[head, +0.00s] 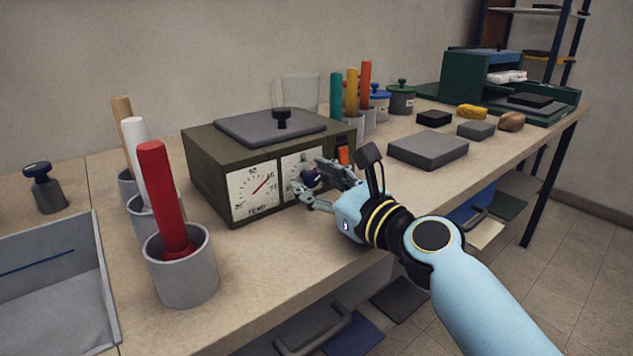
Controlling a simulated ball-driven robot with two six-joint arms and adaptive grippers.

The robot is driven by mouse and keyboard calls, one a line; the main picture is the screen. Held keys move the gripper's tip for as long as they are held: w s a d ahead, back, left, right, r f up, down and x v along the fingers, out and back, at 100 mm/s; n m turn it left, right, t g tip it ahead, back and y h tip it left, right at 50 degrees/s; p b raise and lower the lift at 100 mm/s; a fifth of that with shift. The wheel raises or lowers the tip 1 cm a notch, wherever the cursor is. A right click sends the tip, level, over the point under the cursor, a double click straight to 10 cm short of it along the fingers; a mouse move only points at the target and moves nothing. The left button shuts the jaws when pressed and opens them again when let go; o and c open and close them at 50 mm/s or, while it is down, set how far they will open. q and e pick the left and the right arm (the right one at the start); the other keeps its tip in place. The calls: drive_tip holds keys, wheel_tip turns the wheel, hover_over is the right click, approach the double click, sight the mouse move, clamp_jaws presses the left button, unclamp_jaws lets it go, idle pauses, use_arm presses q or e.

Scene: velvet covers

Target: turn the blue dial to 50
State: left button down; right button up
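An olive box (207,180) on the bench has two white dial faces on its front. The left face (255,192), marked TEMP, has a red needle pointing up and to the right, past the 50 at its top. The right face (296,165) is partly hidden by my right gripper (306,182). A dark blue dial knob (311,178) shows in front of that face, between the gripper's spread fingers. I cannot tell whether both fingers touch it. The knob's pointer and most of the right scale are hidden. My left gripper is not in view.
An orange switch (343,155) is just right of the gripper. Grey cups with upright rods stand at the left, beside a grey tray (100,280). A grey slab (428,149) lies to the right. The bench front between box and edge is mostly clear.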

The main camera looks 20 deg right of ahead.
clamp_jaws()
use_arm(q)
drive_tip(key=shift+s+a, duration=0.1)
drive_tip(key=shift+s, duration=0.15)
use_arm(e)
drive_tip(key=shift+n, duration=0.3)
drive_tip(key=n+b, duration=0.1)
drive_tip(key=n, duration=0.4)
drive_tip(key=shift+f, duration=0.1)
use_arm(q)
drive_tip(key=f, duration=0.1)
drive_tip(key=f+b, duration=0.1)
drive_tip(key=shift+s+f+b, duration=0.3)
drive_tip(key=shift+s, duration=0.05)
use_arm(e)
drive_tip(key=n, duration=0.6)
drive_tip(key=shift+o, duration=1.3)
unclamp_jaws()
